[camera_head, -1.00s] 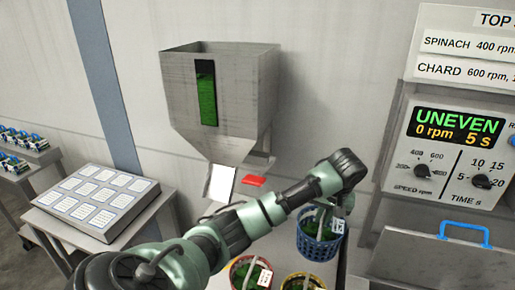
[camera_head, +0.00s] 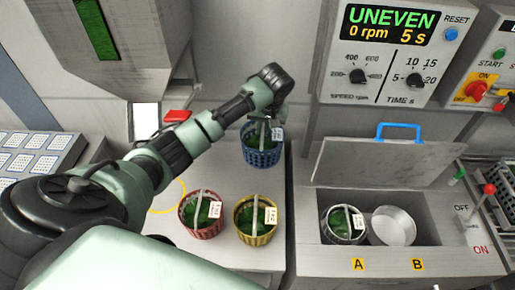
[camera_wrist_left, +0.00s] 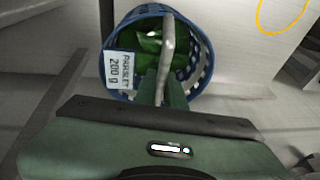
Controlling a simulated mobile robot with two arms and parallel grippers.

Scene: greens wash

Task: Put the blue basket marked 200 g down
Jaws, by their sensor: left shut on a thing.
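The blue basket (camera_head: 262,157) holds green leaves and has a white tag. In the left wrist view the basket (camera_wrist_left: 203,62) shows a tag reading PARSLEY 200 g. My left gripper (camera_head: 268,117) is shut on its grey handle, above the leaves; the fingers also show in the left wrist view (camera_wrist_left: 162,88). The basket hangs upright at the back right of the grey table (camera_head: 240,258). I cannot tell whether its bottom touches the table. My right gripper is not in view.
A red basket (camera_head: 201,231) and a yellow basket (camera_head: 257,236) stand in front on the table. A yellow ring (camera_head: 167,208) marks a bare patch at left.

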